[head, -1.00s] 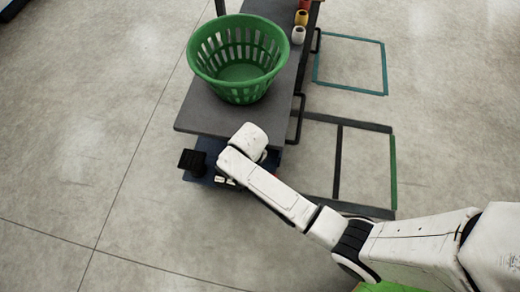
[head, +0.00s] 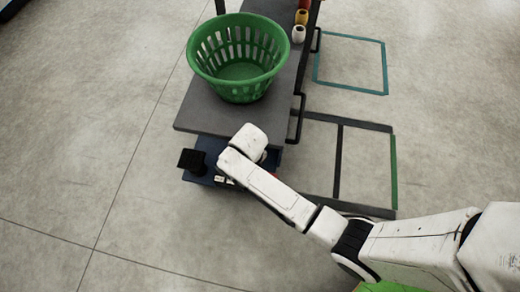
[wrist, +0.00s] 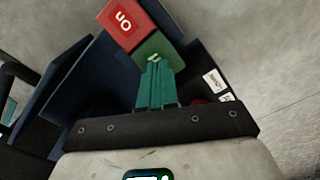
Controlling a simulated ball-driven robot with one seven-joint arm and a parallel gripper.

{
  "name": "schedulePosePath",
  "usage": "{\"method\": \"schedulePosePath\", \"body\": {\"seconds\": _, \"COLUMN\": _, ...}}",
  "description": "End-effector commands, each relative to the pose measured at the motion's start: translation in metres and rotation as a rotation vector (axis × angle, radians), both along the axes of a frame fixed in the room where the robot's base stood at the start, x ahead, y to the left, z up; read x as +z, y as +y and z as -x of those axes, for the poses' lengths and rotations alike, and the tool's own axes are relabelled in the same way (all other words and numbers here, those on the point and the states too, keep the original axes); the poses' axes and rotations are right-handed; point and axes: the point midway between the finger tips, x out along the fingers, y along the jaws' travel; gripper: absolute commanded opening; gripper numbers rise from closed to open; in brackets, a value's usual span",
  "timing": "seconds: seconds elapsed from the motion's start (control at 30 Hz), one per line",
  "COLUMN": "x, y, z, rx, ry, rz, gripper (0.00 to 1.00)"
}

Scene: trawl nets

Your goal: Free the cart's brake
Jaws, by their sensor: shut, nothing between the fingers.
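The cart (head: 200,115) has a grey deck and a dark blue lower part. At its near end, in the wrist view, is a two-coloured pedal: a red half (wrist: 124,22) marked "ON" and a green half (wrist: 160,47) with a pale mark. My gripper (wrist: 155,70) is shut and empty, its teal fingertips over the lower edge of the green half; I cannot tell whether they touch it. In the head view my white wrist covers the pedal and hides the fingers.
A green slatted basket (head: 238,72) stands on the deck, with several spools (head: 300,18) behind it. A black block (head: 191,161) sticks out at the cart's near left. Floor frames (head: 350,64) are marked to the right. The left floor is clear.

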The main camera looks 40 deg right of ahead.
Motion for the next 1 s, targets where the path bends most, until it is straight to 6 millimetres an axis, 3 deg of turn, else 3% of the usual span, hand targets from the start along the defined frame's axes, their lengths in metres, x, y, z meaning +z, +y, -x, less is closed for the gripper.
{"method": "schedulePosePath", "body": {"seconds": 1.0, "x": -0.015, "y": 0.0, "z": 0.001, "rx": 0.0, "ry": 0.002, "rz": 0.0, "gripper": 0.0}}
